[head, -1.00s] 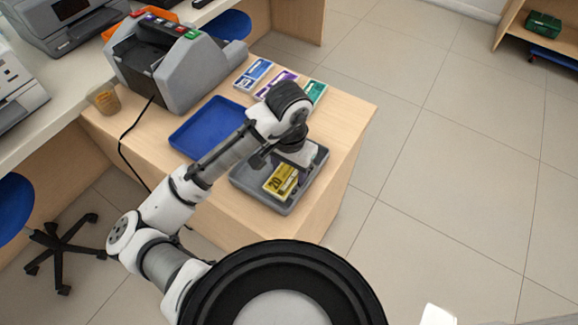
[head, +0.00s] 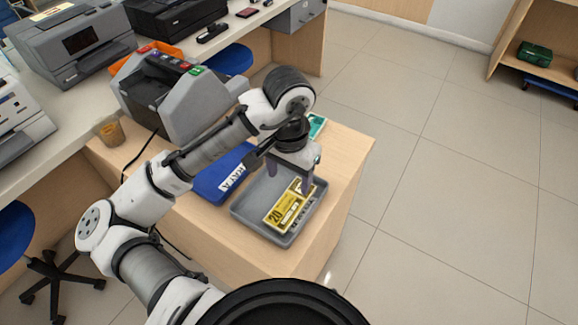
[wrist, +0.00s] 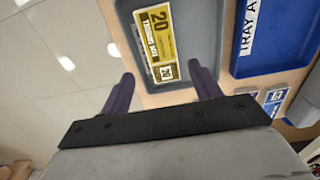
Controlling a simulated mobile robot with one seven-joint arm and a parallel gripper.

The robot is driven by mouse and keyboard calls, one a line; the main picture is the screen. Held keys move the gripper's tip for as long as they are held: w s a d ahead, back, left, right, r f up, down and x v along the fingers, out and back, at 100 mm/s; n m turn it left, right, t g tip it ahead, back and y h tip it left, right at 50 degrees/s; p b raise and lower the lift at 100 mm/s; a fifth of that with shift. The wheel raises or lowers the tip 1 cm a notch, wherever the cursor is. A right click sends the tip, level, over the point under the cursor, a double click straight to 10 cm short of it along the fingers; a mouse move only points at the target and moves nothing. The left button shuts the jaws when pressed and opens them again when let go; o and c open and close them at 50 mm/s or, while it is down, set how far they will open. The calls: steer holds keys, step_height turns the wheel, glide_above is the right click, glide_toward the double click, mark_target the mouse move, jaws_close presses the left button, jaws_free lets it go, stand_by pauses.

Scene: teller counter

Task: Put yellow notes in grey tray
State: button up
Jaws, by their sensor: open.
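The yellow notes (head: 284,210), marked 20, lie in the grey tray (head: 262,233) on the wooden counter. In the wrist view the yellow notes (wrist: 158,42) lie on the floor of the grey tray (wrist: 206,30), partly over its left half. My gripper (head: 290,184) is above the tray's far part, and in the wrist view its two dark fingers (wrist: 164,84) are spread apart with nothing between them. The fingers are apart from the notes. Whether the notes lie fully flat is hard to tell.
A blue tray (head: 212,183) with a TRAY A label lies left of the grey tray. A note counter (head: 178,95) stands behind it. Green notes (head: 317,126) lie at the back, partly hidden by my arm. Open floor lies to the right.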

steer(key=shift+r, duration=0.9)
